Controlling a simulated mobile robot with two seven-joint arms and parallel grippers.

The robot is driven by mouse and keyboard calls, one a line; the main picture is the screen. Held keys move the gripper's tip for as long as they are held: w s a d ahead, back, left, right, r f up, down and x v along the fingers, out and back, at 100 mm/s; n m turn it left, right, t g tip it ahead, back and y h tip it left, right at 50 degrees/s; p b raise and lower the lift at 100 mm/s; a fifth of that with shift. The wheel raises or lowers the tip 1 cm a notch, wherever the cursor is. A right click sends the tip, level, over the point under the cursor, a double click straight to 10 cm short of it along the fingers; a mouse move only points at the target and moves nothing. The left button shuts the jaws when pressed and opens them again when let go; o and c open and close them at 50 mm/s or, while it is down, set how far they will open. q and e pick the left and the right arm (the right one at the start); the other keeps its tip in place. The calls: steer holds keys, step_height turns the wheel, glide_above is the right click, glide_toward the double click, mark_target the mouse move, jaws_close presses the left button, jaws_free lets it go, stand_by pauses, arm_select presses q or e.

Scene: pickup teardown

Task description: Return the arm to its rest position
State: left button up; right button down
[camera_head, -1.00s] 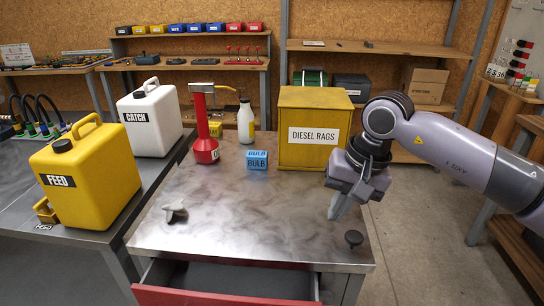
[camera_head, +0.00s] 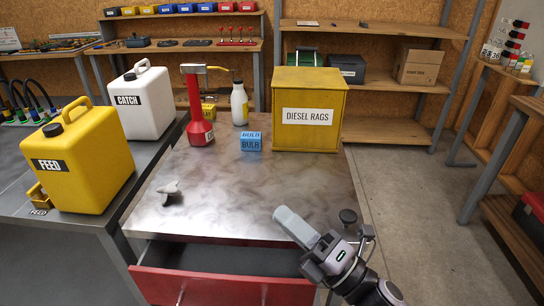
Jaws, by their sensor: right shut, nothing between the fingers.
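My right gripper (camera_head: 292,222) is at the front right of the metal-topped bench (camera_head: 225,205), its arm coming in from the bottom right. It is shut and holds nothing. Its fingers point up and left over the bench's front edge, above the open red drawer (camera_head: 215,287). My left gripper is not in view.
A yellow "DIESEL RAGS" box (camera_head: 309,135), blue "BULB" box (camera_head: 251,141), white bottle (camera_head: 239,104) and red tool (camera_head: 199,120) stand on the bench. Yellow "FEED" (camera_head: 95,150) and white "CATCH" (camera_head: 150,100) cans stand left. Floor at right (camera_head: 415,200) is clear.

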steer(key=s+d+f+m+t+h, duration=0.1)
steer(key=d+f+m+t+h, duration=0.1)
steer(key=d+f+m+h, duration=0.65)
steer(key=s+d+f+m+t+h, duration=0.15)
steer(key=d+f+m+h, duration=0.35)
steer(key=m, duration=0.6)
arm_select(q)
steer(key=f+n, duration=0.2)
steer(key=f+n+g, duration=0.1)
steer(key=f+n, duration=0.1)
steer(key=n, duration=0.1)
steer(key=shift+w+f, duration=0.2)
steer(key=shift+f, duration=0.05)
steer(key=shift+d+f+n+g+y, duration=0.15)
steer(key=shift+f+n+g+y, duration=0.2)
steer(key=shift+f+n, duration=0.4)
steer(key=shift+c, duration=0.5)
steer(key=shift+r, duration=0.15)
arm_select(e)
steer(key=s+d+f+m+g+h, duration=0.1)
steer(key=s+d+f+m+g, duration=0.1)
steer(key=s+f+m, duration=0.3)
steer(key=s+d+f+m+g+h, duration=0.2)
steer(key=s+f+m, duration=0.4)
steer(key=f, duration=0.3)
steer(key=shift+s+d+f+g, duration=0.25)
steer(key=shift+s+d+g, duration=0.55)
steer(key=shift+d, duration=0.4)
steer(key=shift+w+f, duration=0.1)
